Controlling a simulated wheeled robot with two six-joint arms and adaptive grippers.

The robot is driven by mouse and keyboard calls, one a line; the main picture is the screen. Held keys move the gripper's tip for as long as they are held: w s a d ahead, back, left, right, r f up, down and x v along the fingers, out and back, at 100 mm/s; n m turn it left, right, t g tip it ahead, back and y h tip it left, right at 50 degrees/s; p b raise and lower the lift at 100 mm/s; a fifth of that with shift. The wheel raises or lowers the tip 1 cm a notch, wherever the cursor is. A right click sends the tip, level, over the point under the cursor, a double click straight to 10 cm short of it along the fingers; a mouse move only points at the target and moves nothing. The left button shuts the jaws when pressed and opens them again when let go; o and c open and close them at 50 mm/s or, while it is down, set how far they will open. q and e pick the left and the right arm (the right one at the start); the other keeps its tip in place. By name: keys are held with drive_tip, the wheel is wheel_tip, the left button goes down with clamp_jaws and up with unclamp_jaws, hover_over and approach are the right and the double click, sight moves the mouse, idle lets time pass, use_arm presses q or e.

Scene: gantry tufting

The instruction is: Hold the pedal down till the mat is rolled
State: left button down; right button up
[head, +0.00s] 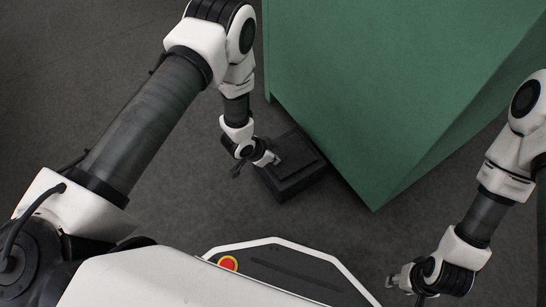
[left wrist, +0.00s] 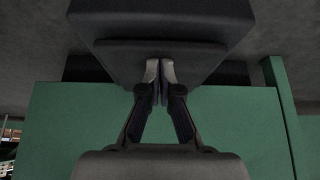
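A black box-shaped pedal (head: 304,156) sits on the dark floor against the base of the green cabinet. My left gripper (head: 276,160) is at the pedal's left part, its fingertips over the top plate. In the left wrist view the pedal (left wrist: 160,25) fills the top middle. There my left gripper (left wrist: 160,70) has its two fingertips together with nothing between them, at the edge of the plate. I cannot tell how far the plate is pressed. My right gripper (head: 392,282) is low at the right, away from the pedal; its fingers are small here. The mat is not in view.
The large green cabinet (head: 390,90) stands behind and right of the pedal and also shows in the left wrist view (left wrist: 60,125). The grey floor (head: 200,205) around the pedal's left and front is clear. My own base with a red button is at the bottom.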

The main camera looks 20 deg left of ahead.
use_arm(q)
drive_tip(key=shift+s+f, duration=0.4)
drive_tip(key=r+p, duration=0.5)
drive_tip(key=shift+w, duration=0.25)
drive_tip(key=s+a+f+p+v, duration=0.1)
drive_tip(key=p+v, duration=0.3)
drive_tip(key=v, duration=0.5)
drive_tip(key=shift+s+a, duration=0.25)
drive_tip(key=shift+r, duration=0.1)
drive_tip(key=s+a+r+n+g+y, duration=0.1)
drive_tip(key=s+a+n+g+y, duration=0.15)
drive_tip(key=s, duration=0.75)
drive_tip(key=s+a+n+g+y, duration=0.15)
drive_tip(key=s+n, duration=0.25)
drive_tip(key=s, duration=0.5)
wheel_tip(320, 180, up, 36)
drive_tip(key=s+n+p, duration=0.1)
drive_tip(key=p, duration=3.5)
drive_tip(key=shift+s+a+r+g, duration=0.15)
drive_tip(key=shift+a+r+g, duration=0.1)
drive_tip(key=shift+g, duration=0.15)
